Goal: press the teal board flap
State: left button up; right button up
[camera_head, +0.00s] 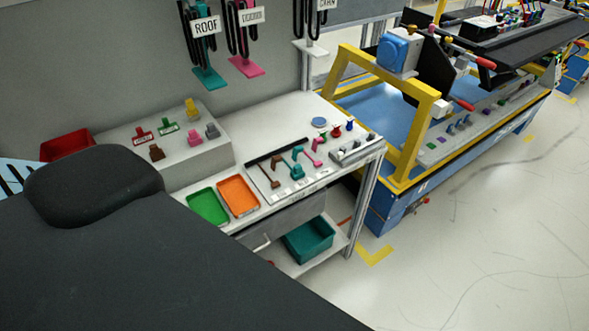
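A teal flap (208,79) sticks out from the grey wall board at the upper left, below a white label reading ROOF (205,26) and dark hanging loops. A pink flap (247,67) and a white flap (311,49) stick out to its right in the same way. A separate small teal piece (296,170) stands on the workbench between a brown piece (274,178) and a pink piece (316,153). Neither of my grippers shows in the head view.
A large dark form (120,260) fills the lower left and hides part of the bench. The bench holds a red bin (67,144), a green tray (208,206) and an orange tray (238,195). A yellow-framed blue station (400,140) stands right; open floor lies lower right.

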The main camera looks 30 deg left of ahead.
aim_at(299, 149)
jog(key=i+l+u, duration=0.1)
jog(key=u, duration=1.6)
jog(key=i+l+u, duration=0.1)
jog(key=l+u, duration=1.05)
jog(key=l, duration=0.15)
jog(key=k+l+u, duration=0.25)
jog(key=l, duration=0.15)
jog(key=k+l, duration=0.1)
jog(key=l, duration=0.3)
jog(key=l+u, duration=0.1)
jog(key=l, duration=0.35)
jog(key=k+l, duration=0.15)
jog(key=l, duration=0.25)
jog(key=k+l, duration=0.1)
jog(key=l, duration=0.3)
jog(key=k+l+z, duration=0.1)
jog(key=z, duration=0.3)
jog(key=k+l+z, duration=0.15)
jog(key=z, duration=0.25)
jog(key=k+l, duration=0.05)
